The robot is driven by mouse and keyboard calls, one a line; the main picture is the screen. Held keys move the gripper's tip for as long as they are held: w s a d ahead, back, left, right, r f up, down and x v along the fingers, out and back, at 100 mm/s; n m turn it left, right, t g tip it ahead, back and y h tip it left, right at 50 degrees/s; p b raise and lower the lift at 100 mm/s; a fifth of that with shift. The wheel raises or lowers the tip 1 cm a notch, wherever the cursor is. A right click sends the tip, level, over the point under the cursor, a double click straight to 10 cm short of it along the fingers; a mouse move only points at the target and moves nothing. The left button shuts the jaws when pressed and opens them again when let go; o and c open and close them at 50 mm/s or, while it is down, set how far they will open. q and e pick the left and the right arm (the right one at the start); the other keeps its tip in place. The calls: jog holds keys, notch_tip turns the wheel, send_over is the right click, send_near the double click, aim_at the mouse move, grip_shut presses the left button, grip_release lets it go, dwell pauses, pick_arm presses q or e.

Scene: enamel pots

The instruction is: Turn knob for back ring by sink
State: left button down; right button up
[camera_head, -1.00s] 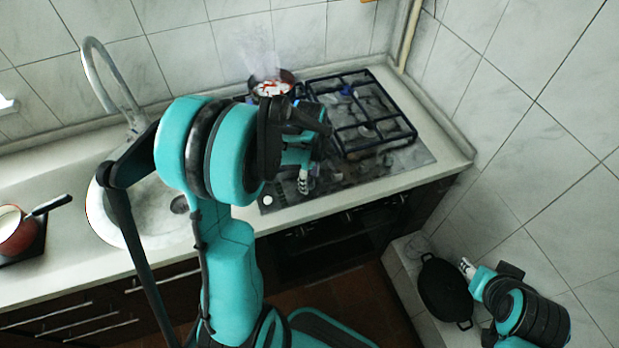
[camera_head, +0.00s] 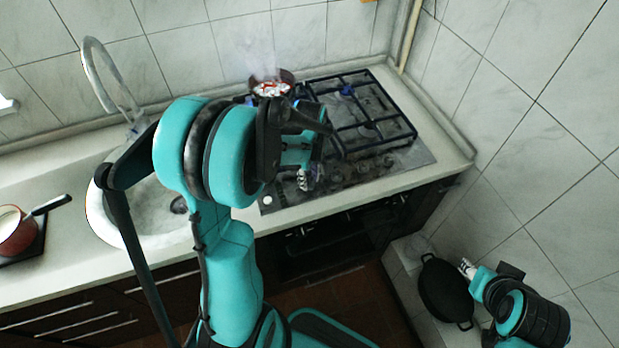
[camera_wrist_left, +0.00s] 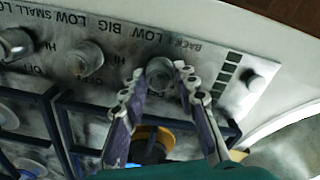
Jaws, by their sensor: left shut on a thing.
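In the left wrist view, a metallic round knob (camera_wrist_left: 160,74) sits on the stove's panel beside the label "BACK LOW". It is the knob closest to the white button end. My left gripper (camera_wrist_left: 159,78) is shut on this knob, one fingertip at each side. In the head view my left gripper (camera_head: 303,182) is at the stove's front left, and its wrist hides part of the hob. The pot with red and white food (camera_head: 271,88) stands on the back ring by the sink, with pale steam above it. My right gripper (camera_head: 467,268) is beside a black pan; its jaws are too small to judge.
Other knobs (camera_wrist_left: 84,58) line the panel, beside a white button (camera_wrist_left: 253,82). Dark grates (camera_head: 375,125) cover the hob's right side. The sink (camera_head: 108,215) and a red pot (camera_head: 18,230) lie left. The black pan (camera_head: 445,290) is low at right.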

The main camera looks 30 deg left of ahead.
pick_arm(q)
jog(key=m, duration=1.4)
dwell(0.7)
jog(key=c, duration=1.1)
grip_release()
jog(key=shift+c, duration=0.2)
notch_tip(320, 180, up, 12)
